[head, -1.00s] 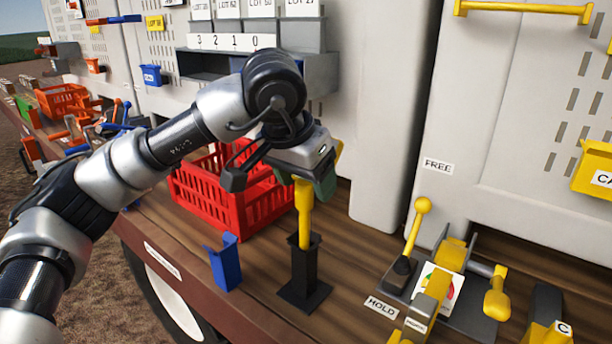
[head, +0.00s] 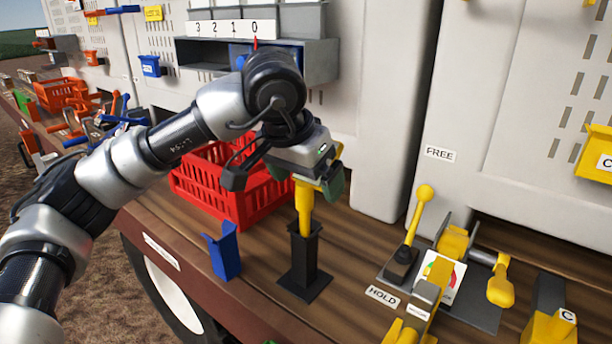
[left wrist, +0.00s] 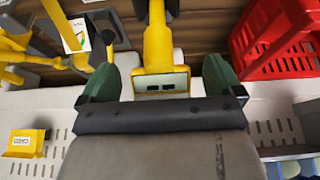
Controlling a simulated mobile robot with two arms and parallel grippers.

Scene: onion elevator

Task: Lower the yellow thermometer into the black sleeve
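The yellow thermometer (head: 304,205) stands upright with its lower end inside the black sleeve (head: 304,260) on the wooden deck. My left gripper (head: 318,180) is above the sleeve, with its fingers around the thermometer's upper part. In the left wrist view the green fingertips of my left gripper (left wrist: 161,80) stand on both sides of the thermometer head (left wrist: 160,82), with a narrow gap on each side, so it looks open. The depth of the thermometer's lower end is hidden by the sleeve. My right gripper is not in view.
A red crate (head: 238,190) stands behind and left of the sleeve. A blue holder (head: 224,254) is just left of it. A yellow lever (head: 417,215) and clamp (head: 500,285) are at the right. A shelf box (head: 310,65) with a number strip hangs behind.

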